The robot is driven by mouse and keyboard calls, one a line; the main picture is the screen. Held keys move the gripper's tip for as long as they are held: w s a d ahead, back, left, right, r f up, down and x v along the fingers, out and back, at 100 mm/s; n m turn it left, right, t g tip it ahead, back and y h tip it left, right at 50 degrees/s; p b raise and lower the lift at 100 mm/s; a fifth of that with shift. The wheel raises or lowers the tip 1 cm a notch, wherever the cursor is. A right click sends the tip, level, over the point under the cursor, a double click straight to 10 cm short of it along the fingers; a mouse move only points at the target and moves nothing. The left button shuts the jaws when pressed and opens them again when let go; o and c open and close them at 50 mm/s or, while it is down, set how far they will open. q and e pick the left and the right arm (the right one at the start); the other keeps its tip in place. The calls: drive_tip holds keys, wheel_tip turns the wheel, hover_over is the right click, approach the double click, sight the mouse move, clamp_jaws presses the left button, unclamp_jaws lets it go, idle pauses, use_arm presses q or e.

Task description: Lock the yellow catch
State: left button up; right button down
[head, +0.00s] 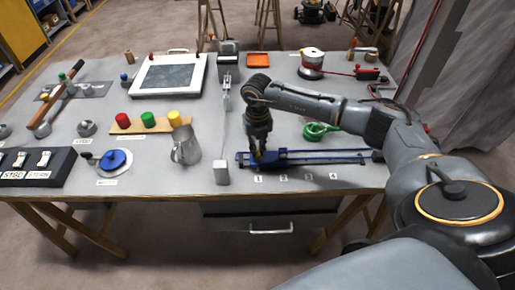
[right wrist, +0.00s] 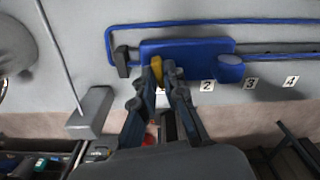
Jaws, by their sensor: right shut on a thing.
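The yellow catch (right wrist: 156,67) is a small upright piece at the front edge of a blue block (right wrist: 205,49) in the right wrist view. The block sits at the left end of a blue rail frame (head: 345,152), near marks 1 and 2. My right gripper (head: 257,158) reaches down onto the block from above. In the right wrist view its fingers (right wrist: 164,76) are shut on the yellow catch, which partly hides between them. In the head view the gripper mostly covers the catch. My left gripper is not in view.
A grey block-ended lever (head: 221,172) stands just left of the rail, with a metal jug (head: 185,146) further left. A green coil (head: 319,130) lies behind the rail. Number cards (head: 333,176) line the table's front. The table right of the rail's front is mostly clear.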

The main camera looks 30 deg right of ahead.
sight(258, 151)
drive_tip(key=shift+m, duration=1.5)
drive_tip(key=c, duration=1.4)
unclamp_jaws()
wheel_tip(258, 151, up, 12)
